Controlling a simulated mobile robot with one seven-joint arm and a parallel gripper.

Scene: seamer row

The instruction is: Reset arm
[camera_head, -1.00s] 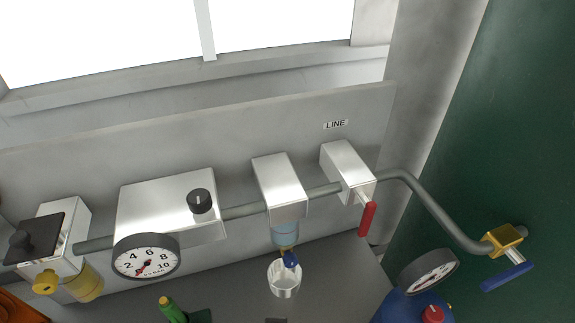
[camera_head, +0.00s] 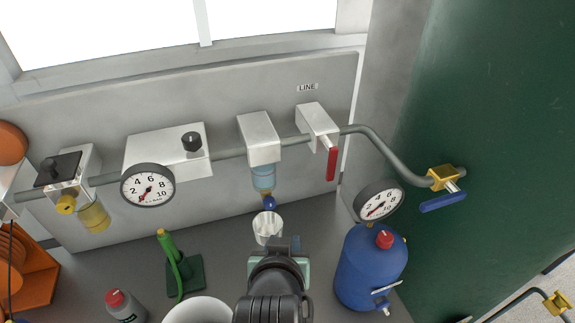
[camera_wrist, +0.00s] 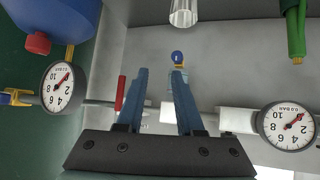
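My gripper (camera_head: 284,248) is in the lower middle of the head view, seen from behind, over the bench. In the wrist view, which looks upside down, its two blue fingers (camera_wrist: 158,76) stand apart with nothing gripped between them. The white cup (camera_head: 268,230) stands beyond the gripper, under the clear-bowled unit (camera_head: 263,176) on the pipe. The cup also shows at the top of the wrist view (camera_wrist: 184,14). The blue drain knob (camera_wrist: 177,57) appears beyond the fingers, apart from them.
A blue tank (camera_head: 371,272) with a gauge (camera_head: 379,201) stands close at the right. A green stand (camera_head: 186,272), a white container (camera_head: 197,312) and a grey bottle (camera_head: 122,307) are at the left. The red valve lever (camera_head: 331,163) hangs from the wall pipe.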

